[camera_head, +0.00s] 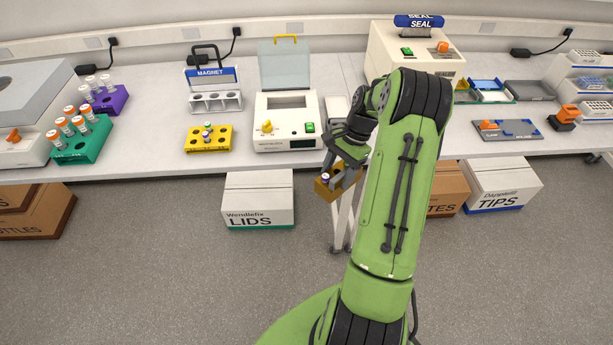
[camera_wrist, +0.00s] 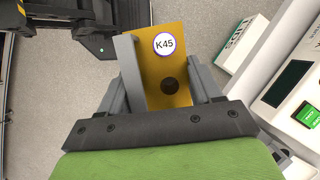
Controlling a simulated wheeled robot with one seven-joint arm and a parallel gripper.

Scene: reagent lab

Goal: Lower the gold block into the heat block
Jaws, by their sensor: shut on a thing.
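The gold block (camera_head: 323,192) is held by my gripper (camera_head: 343,170) in front of the bench edge, above the floor. In the wrist view the gold block (camera_wrist: 160,92) sits between the two grey fingers (camera_wrist: 165,85). The heat block (camera_head: 274,134) is the white unit on the bench, left of and behind my gripper. Its clear lid (camera_head: 285,66) stands open above a dark rectangular well (camera_head: 287,101). Part of its front panel (camera_wrist: 293,87) shows at the right of the wrist view.
A yellow rack (camera_head: 197,146) with a vial stands left of the heat block, with a magnet rack (camera_head: 228,102) behind it. The sealer (camera_head: 385,50) stands to the right, partly behind my arm. The LIDS box (camera_head: 257,203) is on the floor below the bench.

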